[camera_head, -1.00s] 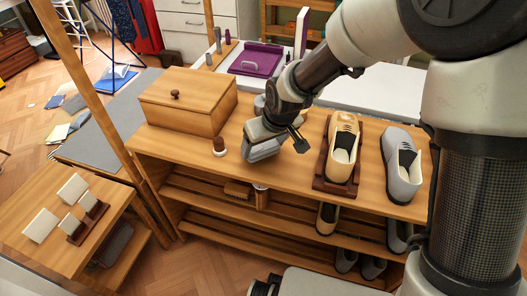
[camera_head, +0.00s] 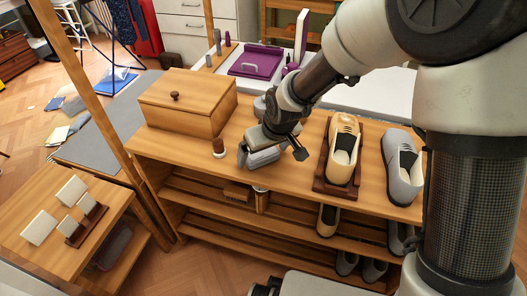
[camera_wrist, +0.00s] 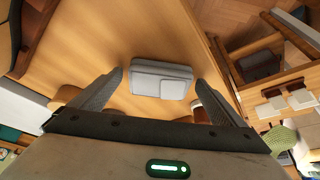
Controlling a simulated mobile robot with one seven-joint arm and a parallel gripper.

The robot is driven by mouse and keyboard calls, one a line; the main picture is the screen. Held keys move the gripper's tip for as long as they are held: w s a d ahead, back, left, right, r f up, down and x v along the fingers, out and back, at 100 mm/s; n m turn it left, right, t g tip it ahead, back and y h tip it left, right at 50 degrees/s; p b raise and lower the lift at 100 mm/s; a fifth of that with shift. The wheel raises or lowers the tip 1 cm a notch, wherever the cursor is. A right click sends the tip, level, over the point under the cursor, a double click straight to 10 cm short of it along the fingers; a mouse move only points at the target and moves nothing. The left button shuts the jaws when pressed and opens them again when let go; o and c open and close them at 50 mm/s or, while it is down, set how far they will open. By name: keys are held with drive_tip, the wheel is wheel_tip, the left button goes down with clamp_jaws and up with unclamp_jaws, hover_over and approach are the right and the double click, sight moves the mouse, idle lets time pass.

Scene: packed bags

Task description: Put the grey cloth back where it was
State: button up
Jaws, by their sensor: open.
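The grey cloth (camera_wrist: 160,80) is a folded, light grey bundle with a smaller flap on top. In the wrist view it lies on the wooden bench top, between my fingers and apart from both. In the head view the cloth (camera_head: 264,157) shows partly beneath my gripper (camera_head: 272,153), which hides some of it. My gripper is open, one finger to each side of the cloth, pointing down at the bench top (camera_head: 300,176).
A lidded wooden box (camera_head: 187,103) and a small brown-and-white brush (camera_head: 219,148) stand left of the cloth. A tan shoe (camera_head: 341,152) on a dark stand and a grey shoe (camera_head: 402,168) stand to the right. A side table (camera_head: 35,255) is at lower left.

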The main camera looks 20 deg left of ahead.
drive_tip(key=s+d+r+m+t+p, duration=0.1)
drive_tip(key=s+d+r, duration=0.1)
drive_tip(key=d+r, duration=0.45)
drive_tip(key=s+d+r+m+p, duration=0.15)
drive_tip(key=d+r, duration=0.25)
drive_tip(key=r, duration=0.5)
drive_tip(key=s+d+r+m+h, duration=0.1)
drive_tip(key=s+d+r+m, duration=0.2)
drive_tip(key=d, duration=0.7)
drive_tip(key=s+d+r+m+t+h, duration=0.1)
drive_tip(key=s+d+r+m+h, duration=0.1)
drive_tip(key=s+d+r, duration=0.5)
drive_tip(key=s+d+m, duration=0.1)
drive_tip(key=s+d, duration=0.2)
drive_tip(key=s, duration=0.1)
drive_tip(key=shift+d, duration=0.2)
